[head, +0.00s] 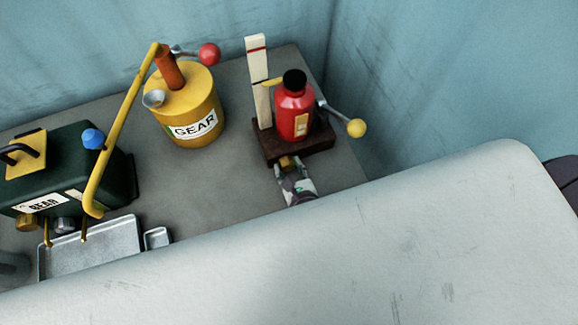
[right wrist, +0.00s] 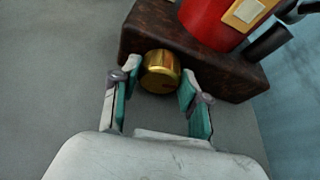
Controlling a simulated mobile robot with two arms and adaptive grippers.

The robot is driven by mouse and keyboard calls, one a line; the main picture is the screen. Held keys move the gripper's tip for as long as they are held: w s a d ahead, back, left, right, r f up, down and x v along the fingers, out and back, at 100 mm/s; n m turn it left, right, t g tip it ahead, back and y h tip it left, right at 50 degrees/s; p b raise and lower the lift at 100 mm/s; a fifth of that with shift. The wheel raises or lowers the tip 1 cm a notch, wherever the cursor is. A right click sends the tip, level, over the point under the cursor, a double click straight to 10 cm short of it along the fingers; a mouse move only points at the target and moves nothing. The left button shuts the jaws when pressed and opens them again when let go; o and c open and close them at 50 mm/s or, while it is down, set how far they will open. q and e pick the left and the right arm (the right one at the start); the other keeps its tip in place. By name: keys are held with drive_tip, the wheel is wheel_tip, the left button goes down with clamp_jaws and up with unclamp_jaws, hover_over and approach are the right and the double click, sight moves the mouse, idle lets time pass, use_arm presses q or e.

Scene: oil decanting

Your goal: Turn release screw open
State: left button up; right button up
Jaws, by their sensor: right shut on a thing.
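The release screw is a round brass knob (head: 287,162) on the front of a dark brown base (head: 318,142). A red bottle (head: 290,122) with a black cap stands on that base. In the right wrist view the knob (right wrist: 160,70) sits between the fingertips, against the front of the base. My right gripper (head: 289,170) is shut on the knob, with one finger on each side of it; it also shows in the right wrist view (right wrist: 161,82). My left gripper is not in view.
A pale upright stick (head: 258,85) and a lever with a yellow ball (head: 356,128) flank the bottle. A yellow GEAR can (head: 190,105), a green GEAR box (head: 75,160) and a metal tray (head: 95,250) stand left. Blue walls close the back and right.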

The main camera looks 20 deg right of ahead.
drive_tip(key=shift+m+y, duration=0.4)
drive_tip(key=shift+m, duration=0.2)
drive_tip(key=shift+d+f+m+y, duration=0.15)
drive_tip(key=shift+m+y, duration=0.15)
drive_tip(key=shift+m, duration=0.2)
drive_tip(key=shift+m+y+b, duration=0.6)
drive_tip(key=shift+m+b, duration=0.1)
drive_tip(key=shift+b, duration=0.1)
drive_tip(key=shift+m+y+b, duration=0.4)
drive_tip(key=shift+m+b, duration=0.3)
drive_tip(key=shift+m, duration=0.1)
drive_tip(key=o, duration=1.1)
drive_tip(key=shift+o, duration=0.2)
